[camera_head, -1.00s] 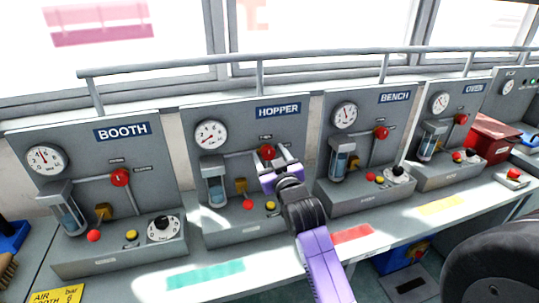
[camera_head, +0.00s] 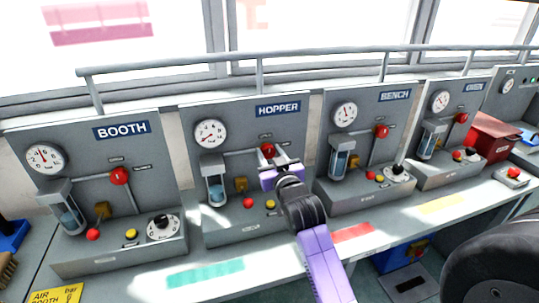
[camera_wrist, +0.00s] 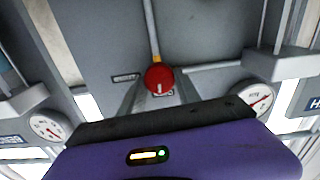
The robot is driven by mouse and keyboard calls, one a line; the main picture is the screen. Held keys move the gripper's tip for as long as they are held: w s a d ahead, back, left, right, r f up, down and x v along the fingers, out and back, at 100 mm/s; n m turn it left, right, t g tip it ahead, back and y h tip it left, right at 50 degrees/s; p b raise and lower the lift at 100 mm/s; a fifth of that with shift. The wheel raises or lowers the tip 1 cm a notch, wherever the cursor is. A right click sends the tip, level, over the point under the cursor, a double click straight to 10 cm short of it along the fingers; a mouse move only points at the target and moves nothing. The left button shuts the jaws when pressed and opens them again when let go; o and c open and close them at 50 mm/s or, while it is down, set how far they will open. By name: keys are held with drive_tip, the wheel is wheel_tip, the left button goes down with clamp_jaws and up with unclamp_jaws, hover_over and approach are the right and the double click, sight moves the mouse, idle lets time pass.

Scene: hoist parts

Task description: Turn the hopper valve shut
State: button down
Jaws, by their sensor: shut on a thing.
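The hopper panel (camera_head: 240,110) stands second from the left, under a HOPPER sign (camera_head: 278,110). Its red valve knob (camera_head: 267,151) sits right of the gauge (camera_head: 210,134), and it also shows in the wrist view (camera_wrist: 159,78). My gripper (camera_head: 270,160) is at the knob, its fingers shut on it from the front. In the wrist view the fingers reach up to the knob's sides, and a white mark on the knob runs up and down the picture. The purple gripper body hides the lower part of that view. The gauge needle points to the lower left.
The booth panel (camera_head: 90,150) is to the left and the bench panel (camera_head: 360,125) to the right, each with its own red knob. A sight glass (camera_head: 215,188), a red button (camera_head: 248,203) and a yellow button (camera_head: 270,204) are close to my gripper. A rail (camera_head: 300,58) runs above.

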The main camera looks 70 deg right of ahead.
drive_tip(key=m+b, duration=0.1)
drive_tip(key=m, duration=0.3)
drive_tip(key=shift+f, duration=0.1)
drive_tip(key=m+b, duration=0.1)
drive_tip(key=m, duration=0.3)
drive_tip(key=shift+f, duration=0.1)
drive_tip(key=m+b, duration=0.1)
drive_tip(key=m, duration=0.3)
drive_tip(key=shift+s+d+b, duration=0.1)
drive_tip(key=shift+b, duration=0.25)
drive_tip(key=shift+m+b, duration=0.75)
drive_tip(key=shift+m, duration=1.35)
drive_tip(key=shift+s, duration=0.1)
drive_tip(key=c, duration=0.9)
unclamp_jaws()
drive_tip(key=shift+o, duration=0.2)
